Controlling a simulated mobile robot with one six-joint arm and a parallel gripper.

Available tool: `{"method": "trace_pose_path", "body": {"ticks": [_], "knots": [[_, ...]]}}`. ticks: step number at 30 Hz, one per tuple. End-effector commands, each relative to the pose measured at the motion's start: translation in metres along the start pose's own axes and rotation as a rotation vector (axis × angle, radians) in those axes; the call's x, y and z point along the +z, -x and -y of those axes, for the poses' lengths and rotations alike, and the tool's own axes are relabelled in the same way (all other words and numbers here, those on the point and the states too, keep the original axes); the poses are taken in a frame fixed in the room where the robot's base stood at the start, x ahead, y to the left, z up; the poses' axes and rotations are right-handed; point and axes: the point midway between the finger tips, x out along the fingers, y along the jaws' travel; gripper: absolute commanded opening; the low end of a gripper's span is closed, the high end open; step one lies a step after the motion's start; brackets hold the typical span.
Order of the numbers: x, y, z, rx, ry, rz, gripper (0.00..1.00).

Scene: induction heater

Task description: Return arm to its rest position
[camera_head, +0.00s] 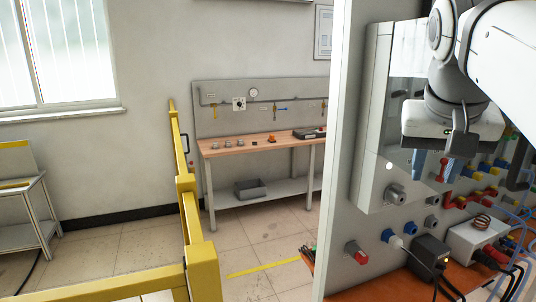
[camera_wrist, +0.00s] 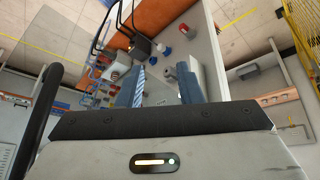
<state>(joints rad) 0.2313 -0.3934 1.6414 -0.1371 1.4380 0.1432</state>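My arm (camera_head: 505,45) reaches in from the upper right in the head view. My gripper (camera_head: 432,165) hangs in front of the grey heater panel (camera_head: 343,215), with its fingers pointing down. In the wrist view my gripper (camera_wrist: 160,86) shows two blue fingers standing apart, with nothing between them. A grey box (camera_head: 377,130) on the panel is just left of and partly behind my gripper. Whether the fingers touch anything is not clear, but I see no contact.
Below are a red knob (camera_head: 356,252), a black box (camera_head: 429,256) with cables, and a white unit with a copper coil (camera_head: 481,222). A yellow rail (camera_head: 203,265) stands left. A wooden workbench (camera_head: 262,143) is at the back. The floor between is clear.

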Motion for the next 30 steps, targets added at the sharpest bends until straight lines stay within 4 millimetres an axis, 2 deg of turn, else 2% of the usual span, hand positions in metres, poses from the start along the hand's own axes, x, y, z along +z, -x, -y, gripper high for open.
{"method": "trace_pose_path", "body": {"ticks": [1, 5, 9, 12, 15, 18, 21, 30], "knots": [[0.019, -0.032, 0.012, -0.020, 0.040, 0.020, 0.33], [0.067, -0.102, 0.041, -0.077, 0.140, 0.057, 0.33], [0.129, -0.171, 0.067, -0.135, 0.235, 0.096, 0.33], [0.171, -0.210, 0.078, -0.168, 0.287, 0.119, 0.33], [0.205, -0.237, 0.085, -0.191, 0.323, 0.136, 0.33], [0.226, -0.253, 0.088, -0.205, 0.346, 0.147, 0.33], [0.235, -0.259, 0.090, -0.211, 0.358, 0.150, 0.33], [0.236, -0.259, 0.090, -0.211, 0.358, 0.151, 0.33]]}}
